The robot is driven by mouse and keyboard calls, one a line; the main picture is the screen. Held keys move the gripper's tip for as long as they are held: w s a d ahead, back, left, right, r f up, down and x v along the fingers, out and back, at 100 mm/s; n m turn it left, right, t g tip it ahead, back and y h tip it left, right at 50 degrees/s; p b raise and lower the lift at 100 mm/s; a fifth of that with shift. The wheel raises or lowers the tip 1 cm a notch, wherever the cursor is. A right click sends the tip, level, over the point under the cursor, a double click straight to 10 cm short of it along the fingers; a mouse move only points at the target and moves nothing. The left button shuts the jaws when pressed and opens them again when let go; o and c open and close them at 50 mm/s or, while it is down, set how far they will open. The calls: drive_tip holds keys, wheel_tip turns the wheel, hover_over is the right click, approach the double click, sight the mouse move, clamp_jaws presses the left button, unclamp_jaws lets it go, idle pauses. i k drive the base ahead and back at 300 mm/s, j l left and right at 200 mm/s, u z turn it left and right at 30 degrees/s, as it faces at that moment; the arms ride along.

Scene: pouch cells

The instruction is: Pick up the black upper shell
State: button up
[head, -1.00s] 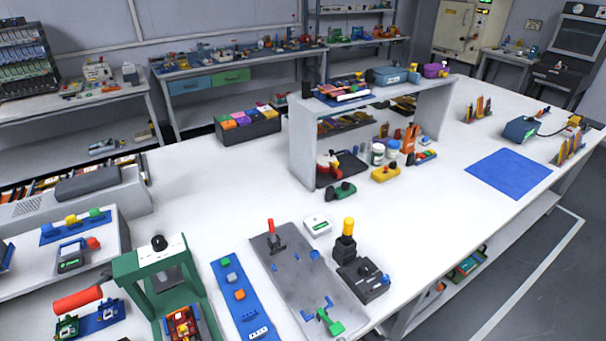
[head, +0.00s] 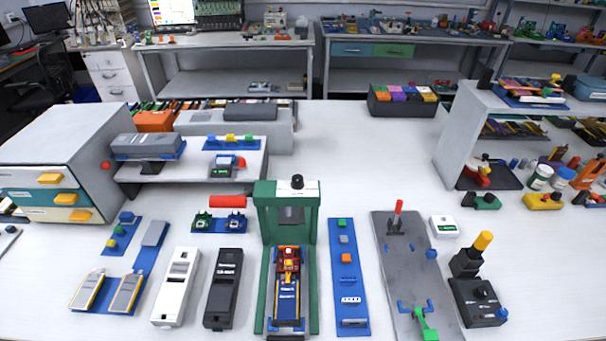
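A long black shell (head: 222,288) lies flat on the white table in the lower left-middle of the head view. It has a rectangular window and small markings, and appears to be the black upper shell. A similar white shell (head: 176,287) lies just left of it, with a narrow gap between them. The green press frame (head: 268,290) stands close to its right. Nothing lies on the black shell and it is fully visible. My gripper is not in view.
A blue mat with two pouch-like cells (head: 126,291) lies left of the shells. A small blue plate with green parts (head: 219,223) lies behind them. The table behind the press is clear.

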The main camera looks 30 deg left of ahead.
sight(221, 302)
drive_tip(key=u, duration=1.35)
